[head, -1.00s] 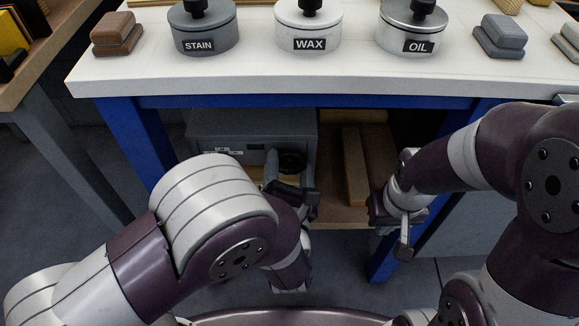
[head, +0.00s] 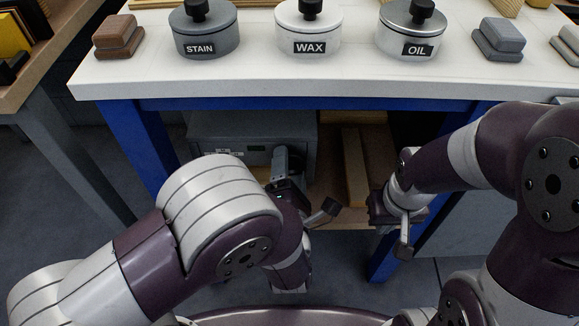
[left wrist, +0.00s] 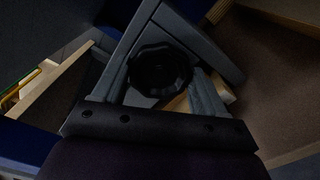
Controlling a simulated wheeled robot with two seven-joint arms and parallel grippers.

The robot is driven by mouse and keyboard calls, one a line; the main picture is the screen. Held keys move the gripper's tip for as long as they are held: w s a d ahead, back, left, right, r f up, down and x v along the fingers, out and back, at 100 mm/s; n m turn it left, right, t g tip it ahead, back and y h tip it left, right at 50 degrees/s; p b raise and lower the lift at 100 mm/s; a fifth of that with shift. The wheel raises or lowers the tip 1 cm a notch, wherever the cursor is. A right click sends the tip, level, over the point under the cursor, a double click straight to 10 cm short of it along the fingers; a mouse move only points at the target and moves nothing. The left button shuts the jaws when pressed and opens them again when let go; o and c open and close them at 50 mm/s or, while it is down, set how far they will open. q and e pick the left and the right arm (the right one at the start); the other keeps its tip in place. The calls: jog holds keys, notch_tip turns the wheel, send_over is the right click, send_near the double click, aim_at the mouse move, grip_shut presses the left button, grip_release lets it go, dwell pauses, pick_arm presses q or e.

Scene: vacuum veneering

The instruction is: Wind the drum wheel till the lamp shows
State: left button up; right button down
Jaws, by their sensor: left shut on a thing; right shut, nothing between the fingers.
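The drum wheel is a black, lobed knob (left wrist: 160,68) on a grey box (head: 215,130) on the shelf under the table. My left gripper (head: 280,160) is at the box's front and hides the wheel in the head view. In the left wrist view its two grey fingers (left wrist: 162,88) stand on either side of the wheel, shut on it. My right gripper (head: 403,243) is shut and empty, apart from the box, in front of the table's right side. No lit lamp can be made out on the box front.
Stain (head: 205,32), wax (head: 308,32) and oil (head: 411,30) tins stand on the white tabletop (head: 250,78). Blue legs (head: 140,150) flank the shelf opening. A wooden block (head: 354,165) lies right of the box.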

pick_arm(q)
jog(key=shift+m, duration=0.5)
jog(key=o, duration=1)
jog(key=shift+o, duration=0.2)
jog(key=s, duration=1.2)
jog(key=shift+s, duration=0.35)
